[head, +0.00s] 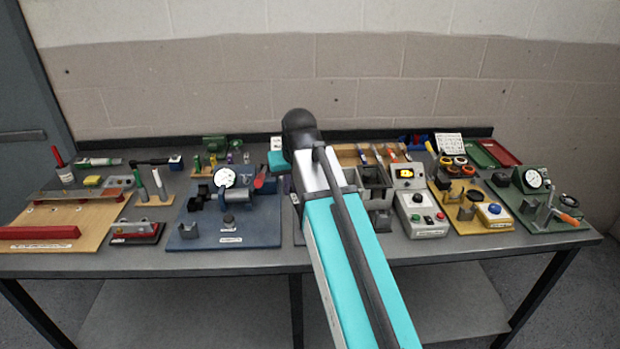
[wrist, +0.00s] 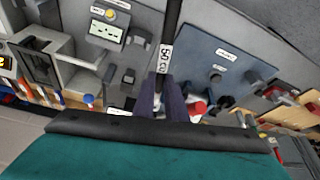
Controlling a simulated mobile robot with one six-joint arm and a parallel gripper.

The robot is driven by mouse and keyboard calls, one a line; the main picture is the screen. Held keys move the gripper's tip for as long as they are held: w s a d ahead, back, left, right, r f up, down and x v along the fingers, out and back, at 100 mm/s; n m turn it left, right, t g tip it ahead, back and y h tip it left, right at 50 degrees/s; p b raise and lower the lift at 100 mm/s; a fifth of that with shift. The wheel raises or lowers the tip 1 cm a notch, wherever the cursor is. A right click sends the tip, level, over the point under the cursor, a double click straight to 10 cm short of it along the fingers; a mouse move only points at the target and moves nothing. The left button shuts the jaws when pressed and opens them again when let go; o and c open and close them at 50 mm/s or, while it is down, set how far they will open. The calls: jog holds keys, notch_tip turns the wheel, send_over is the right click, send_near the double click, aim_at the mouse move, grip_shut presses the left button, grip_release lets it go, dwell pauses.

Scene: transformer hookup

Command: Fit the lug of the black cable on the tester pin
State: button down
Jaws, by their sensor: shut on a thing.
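In the wrist view my gripper (wrist: 161,100) has its two dark purple fingers close together around the lower end of a black cable (wrist: 173,22). The cable runs from the fingers up to the top edge and carries a white printed label (wrist: 165,58). The lug is hidden between or behind the fingers. A grey unit with a yellow knob and a pale display (wrist: 106,31) stands to the left of the cable; it may be the tester. I cannot make out the tester pin. In the head view my arm hides the gripper and the cable.
A blue board (head: 252,229) with a gauge lies left of my arm, and it shows right of the cable in the wrist view (wrist: 203,50). A grey control box (head: 423,215) and a yellow board (head: 468,222) stand to the right. The bench (head: 275,260) is crowded; its front strip is clear.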

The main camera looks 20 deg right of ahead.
notch_tip(320, 180, down, 5)
jog(key=s+a+b, duration=0.1)
jog(key=a+b, duration=0.1)
jog(key=b, duration=0.2)
jog(key=shift+a+f, duration=0.2)
jog(key=shift+a, duration=0.2)
jog(key=shift+a, duration=0.1)
